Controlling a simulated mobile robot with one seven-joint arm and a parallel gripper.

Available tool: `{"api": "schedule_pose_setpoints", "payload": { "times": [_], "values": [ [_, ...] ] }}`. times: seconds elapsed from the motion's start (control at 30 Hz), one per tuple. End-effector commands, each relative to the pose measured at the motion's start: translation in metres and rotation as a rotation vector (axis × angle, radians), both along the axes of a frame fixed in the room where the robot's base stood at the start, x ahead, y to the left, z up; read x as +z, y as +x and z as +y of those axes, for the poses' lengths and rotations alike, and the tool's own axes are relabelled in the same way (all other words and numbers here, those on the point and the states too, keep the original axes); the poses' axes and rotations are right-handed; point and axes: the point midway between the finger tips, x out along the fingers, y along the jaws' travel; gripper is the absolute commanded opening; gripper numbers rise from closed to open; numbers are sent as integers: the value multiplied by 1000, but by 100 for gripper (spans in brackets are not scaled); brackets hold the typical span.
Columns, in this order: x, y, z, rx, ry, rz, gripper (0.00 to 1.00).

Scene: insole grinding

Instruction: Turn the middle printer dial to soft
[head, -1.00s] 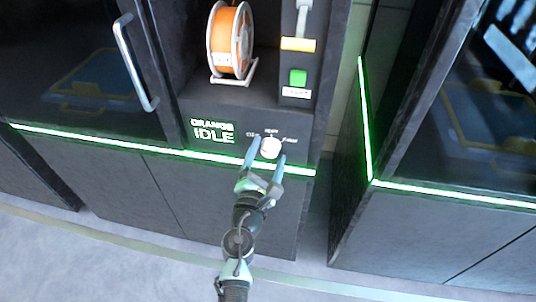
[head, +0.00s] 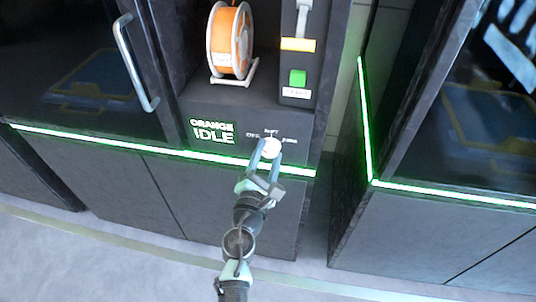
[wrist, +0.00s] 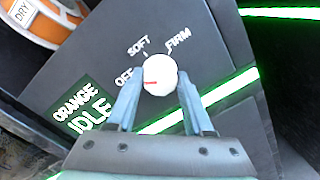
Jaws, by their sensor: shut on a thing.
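The white round dial (head: 271,147) sits on the dark printer front, just right of the green ORANGE IDLE display (head: 212,131). In the wrist view the dial (wrist: 160,72) has OFF, SOFT and FIRM printed around it. Its red mark points left, toward the OFF side. My gripper (head: 267,156) is shut on the dial, one finger on each side, as the wrist view shows. The fingers hide part of the dial's lower edge.
A glowing green strip (head: 120,144) runs along the printer front below the dial. Above are an orange spool (head: 228,42) and a green button (head: 298,77). A door handle (head: 133,62) stands out at left. Another cabinet (head: 425,235) stands at right across a narrow gap.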

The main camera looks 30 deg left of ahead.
Motion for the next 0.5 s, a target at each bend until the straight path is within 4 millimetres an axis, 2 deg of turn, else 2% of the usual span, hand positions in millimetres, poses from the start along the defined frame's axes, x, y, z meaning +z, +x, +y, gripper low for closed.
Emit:
{"api": "schedule_pose_setpoints", "payload": {
  "times": [0.27, 0.5],
  "values": [
    [-1, 0, -1, -2, 159, 45, 0],
    [-2, 0, -1, -2, 371, 107, 0]
  ]
}}
